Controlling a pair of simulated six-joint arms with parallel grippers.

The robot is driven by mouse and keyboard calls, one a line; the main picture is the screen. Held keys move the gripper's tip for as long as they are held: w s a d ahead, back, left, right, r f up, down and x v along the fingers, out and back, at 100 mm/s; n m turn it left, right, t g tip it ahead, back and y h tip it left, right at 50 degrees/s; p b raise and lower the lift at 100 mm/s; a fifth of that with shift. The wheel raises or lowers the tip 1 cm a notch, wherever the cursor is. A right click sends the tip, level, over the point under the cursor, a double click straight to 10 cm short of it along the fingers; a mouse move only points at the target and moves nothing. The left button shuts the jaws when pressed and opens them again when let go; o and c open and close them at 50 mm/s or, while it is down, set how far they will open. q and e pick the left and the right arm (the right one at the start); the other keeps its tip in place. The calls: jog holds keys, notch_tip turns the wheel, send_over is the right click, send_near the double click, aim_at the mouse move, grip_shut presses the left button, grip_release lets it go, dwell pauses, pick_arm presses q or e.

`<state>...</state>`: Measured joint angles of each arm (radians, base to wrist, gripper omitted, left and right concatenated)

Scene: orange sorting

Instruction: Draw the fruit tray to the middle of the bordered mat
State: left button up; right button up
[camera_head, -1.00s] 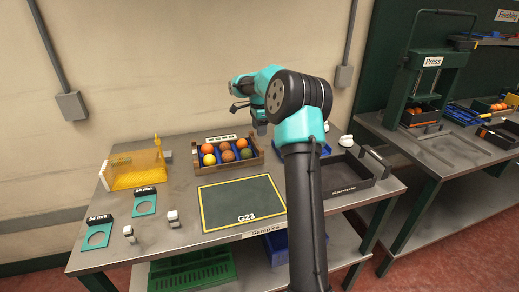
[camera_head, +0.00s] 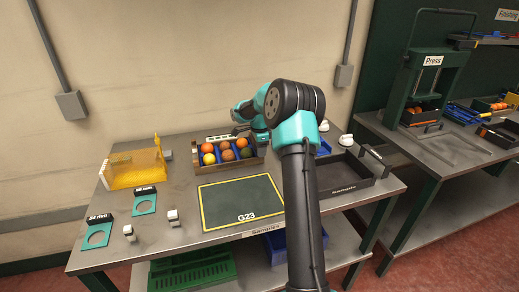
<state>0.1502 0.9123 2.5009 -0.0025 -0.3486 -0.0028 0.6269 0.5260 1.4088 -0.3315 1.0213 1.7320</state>
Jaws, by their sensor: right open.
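The fruit tray (camera_head: 249,163) is a wooden crate with blue inside, holding several orange, yellow, brown and green fruits. It stands behind the bordered mat (camera_head: 240,205), a dark green rectangle with a yellow edge marked G23. The tray and mat look close together, with the tray outside the border. My right gripper (camera_head: 240,129) is open, just above and behind the tray's back right part. Its fingertips are small and partly hidden, so contact with the tray cannot be told. My left gripper is not in view.
A yellow transparent box (camera_head: 138,170) stands at the left. Two teal gauge plates (camera_head: 97,233) and small metal blocks lie at the front left. The mat is clear.

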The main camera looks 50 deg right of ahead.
jog(key=shift+c, duration=0.2)
grip_shut()
jog(key=shift+a, duration=0.15)
